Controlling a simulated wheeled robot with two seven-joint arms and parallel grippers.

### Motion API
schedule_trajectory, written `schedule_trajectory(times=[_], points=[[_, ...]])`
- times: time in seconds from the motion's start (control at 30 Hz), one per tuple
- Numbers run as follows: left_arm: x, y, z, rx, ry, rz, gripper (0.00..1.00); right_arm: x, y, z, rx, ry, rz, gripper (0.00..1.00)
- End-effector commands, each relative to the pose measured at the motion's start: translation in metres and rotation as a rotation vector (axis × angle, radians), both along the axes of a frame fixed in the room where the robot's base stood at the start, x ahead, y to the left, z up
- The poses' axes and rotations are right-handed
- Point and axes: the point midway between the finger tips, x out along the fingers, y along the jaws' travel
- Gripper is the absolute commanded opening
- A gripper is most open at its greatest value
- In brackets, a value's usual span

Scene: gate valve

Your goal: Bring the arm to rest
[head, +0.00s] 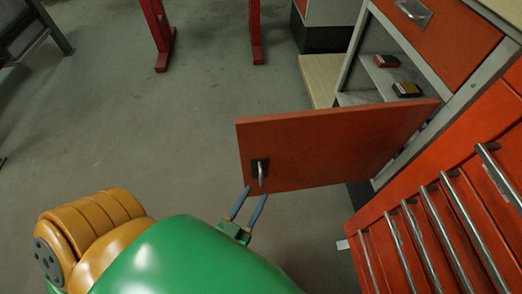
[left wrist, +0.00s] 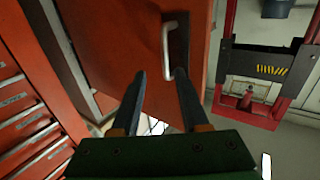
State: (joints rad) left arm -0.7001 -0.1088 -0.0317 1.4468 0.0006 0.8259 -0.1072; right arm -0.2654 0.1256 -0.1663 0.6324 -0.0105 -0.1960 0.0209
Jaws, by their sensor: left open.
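My left gripper (head: 246,204) is open, with its two blue-grey fingers pointing up at an orange cabinet door (head: 330,150). The door stands swung open and has a metal handle (head: 261,172) on a dark plate near its free edge. The fingertips are just below the handle in the head view. In the left wrist view the gripper (left wrist: 158,75) shows two dark fingers apart with nothing between them, and the handle (left wrist: 168,48) stands just beyond the tips. I cannot tell the exact gap. My green and orange arm fills the lower left. My right gripper is not in view.
Behind the door is an open cabinet with small boxes (head: 407,89) on its shelves (head: 370,75). A red drawer unit with metal bar handles (head: 432,235) stands close on the right. Red stand legs (head: 162,45) are at the back.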

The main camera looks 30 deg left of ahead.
Motion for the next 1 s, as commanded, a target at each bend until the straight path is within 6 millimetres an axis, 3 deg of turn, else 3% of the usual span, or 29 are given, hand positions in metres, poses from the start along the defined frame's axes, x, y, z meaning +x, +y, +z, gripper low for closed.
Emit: schedule_trajectory(times=[0.1,0.47,0.57,0.67,0.77,0.8,0.9,1.0], points=[[-0.010,-0.001,0.000,0.000,0.000,-0.001,0.45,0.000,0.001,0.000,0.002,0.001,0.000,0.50],[-0.010,-0.001,0.000,0.000,-0.001,-0.001,0.45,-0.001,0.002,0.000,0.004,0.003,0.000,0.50],[-0.009,-0.003,-0.011,-0.003,0.037,-0.014,0.45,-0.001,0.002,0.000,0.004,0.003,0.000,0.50],[-0.012,-0.012,-0.066,-0.009,0.233,-0.074,0.45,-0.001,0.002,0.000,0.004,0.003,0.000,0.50],[-0.031,-0.014,-0.144,0.007,0.537,-0.144,0.45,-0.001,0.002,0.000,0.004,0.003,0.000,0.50],[-0.043,-0.011,-0.171,0.019,0.657,-0.162,0.45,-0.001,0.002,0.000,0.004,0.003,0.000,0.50],[-0.079,0.006,-0.224,0.060,0.934,-0.182,0.45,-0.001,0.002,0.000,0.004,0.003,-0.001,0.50],[-0.120,0.034,-0.259,0.111,1.192,-0.170,0.45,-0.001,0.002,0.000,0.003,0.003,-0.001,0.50]])
